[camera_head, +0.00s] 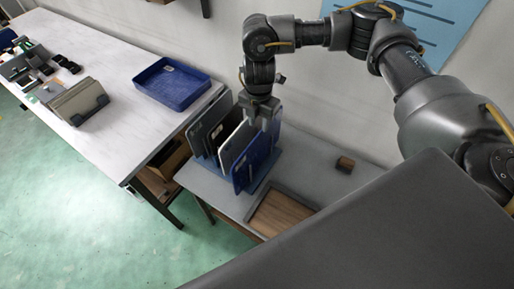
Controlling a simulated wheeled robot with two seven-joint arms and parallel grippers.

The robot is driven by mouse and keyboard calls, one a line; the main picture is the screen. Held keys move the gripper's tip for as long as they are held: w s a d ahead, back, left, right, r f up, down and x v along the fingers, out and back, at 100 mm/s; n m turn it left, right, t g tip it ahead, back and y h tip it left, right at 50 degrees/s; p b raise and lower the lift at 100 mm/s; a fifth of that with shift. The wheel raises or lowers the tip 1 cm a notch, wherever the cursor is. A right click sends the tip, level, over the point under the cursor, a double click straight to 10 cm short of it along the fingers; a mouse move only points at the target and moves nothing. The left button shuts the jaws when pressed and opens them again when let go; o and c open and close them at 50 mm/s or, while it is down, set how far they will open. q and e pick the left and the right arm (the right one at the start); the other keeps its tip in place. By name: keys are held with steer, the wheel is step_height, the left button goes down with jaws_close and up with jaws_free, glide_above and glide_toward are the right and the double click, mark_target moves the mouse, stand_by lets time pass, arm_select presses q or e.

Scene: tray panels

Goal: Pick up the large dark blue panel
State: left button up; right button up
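Several upright panels stand in a blue rack (262,184) on the grey side table. The frontmost is a dark blue panel (250,166). Which blue panel is the larger is hard to judge from here. My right gripper (264,122) points down at the upper right end of the panels, close to the top of the front ones. Its fingertips are small and dark, and I cannot see whether they touch a panel. My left gripper is not in view.
A blue tray (171,84) sits on the long white table (105,130) at left, with a row of panels (76,102) and small dark items. The wall is close behind.

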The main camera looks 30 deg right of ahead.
mark_target(259, 134)
step_height(259, 134, down, 4)
steer(key=shift+w+d+f, duration=0.1)
steer(key=shift+w, duration=0.05)
steer(key=shift+f+p, duration=0.3)
steer(key=shift+f, duration=0.2)
step_height(259, 134, down, 4)
steer(key=shift+d+f, duration=0.1)
jaws_close()
